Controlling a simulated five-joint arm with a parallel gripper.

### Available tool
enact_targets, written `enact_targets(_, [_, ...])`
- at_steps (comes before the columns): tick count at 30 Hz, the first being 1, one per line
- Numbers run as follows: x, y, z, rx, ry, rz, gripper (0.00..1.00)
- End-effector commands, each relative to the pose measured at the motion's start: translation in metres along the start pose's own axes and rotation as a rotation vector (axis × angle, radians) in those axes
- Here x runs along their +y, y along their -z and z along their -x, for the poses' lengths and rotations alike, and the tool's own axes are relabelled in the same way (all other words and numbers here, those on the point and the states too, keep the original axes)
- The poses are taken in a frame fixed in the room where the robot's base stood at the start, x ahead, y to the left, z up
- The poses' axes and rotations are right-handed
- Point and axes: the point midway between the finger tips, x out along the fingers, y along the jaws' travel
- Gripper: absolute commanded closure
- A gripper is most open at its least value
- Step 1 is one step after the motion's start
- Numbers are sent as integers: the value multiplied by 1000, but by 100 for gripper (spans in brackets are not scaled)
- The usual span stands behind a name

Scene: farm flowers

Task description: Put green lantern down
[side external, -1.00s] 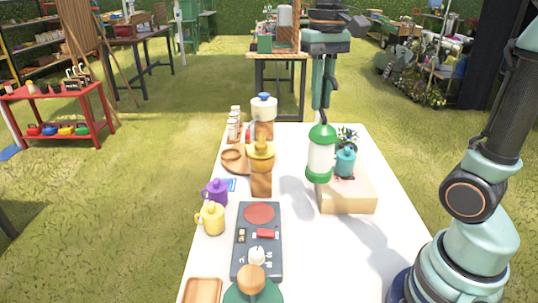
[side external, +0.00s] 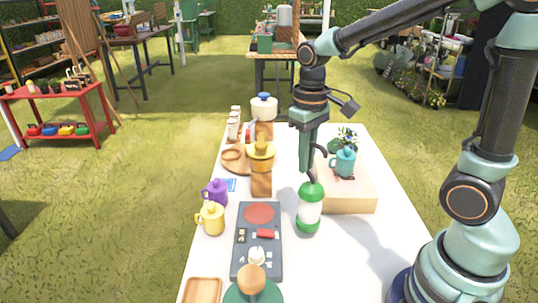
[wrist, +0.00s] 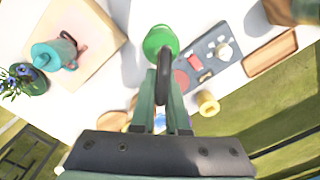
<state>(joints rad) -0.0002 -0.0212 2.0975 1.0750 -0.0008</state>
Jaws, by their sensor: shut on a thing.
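The green lantern (side external: 309,209), white in the middle with a green top and base, is upright beside the hot plate on the white table. Its base is at or very close to the tabletop; I cannot tell whether it touches. My gripper (side external: 310,176) points down from above and is shut on the lantern's dark handle. In the wrist view the lantern's green top (wrist: 160,39) shows just beyond my fingertips (wrist: 163,75), with the dark handle between them. The lantern's lower part is hidden there.
The grey hot plate (side external: 243,262) is left of the lantern. A wooden box (side external: 347,201) bearing a teal pot (side external: 343,162) is behind right. Yellow (side external: 211,218) and purple (side external: 216,192) jugs stand at the left edge. The white table (side external: 345,255) is clear to the front right.

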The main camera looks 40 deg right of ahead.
Motion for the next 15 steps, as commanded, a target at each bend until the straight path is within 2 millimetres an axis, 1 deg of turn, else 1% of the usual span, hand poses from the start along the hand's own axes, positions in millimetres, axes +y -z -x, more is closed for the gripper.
enact_targets(5, [2,4,5,3,0,-22,100])
enact_targets(8, [8,12,17,6,0,-84,100])
enact_targets(11, [19,25,37,8,1,-199,100])
enact_targets(15, [40,46,70,7,2,-418,100])
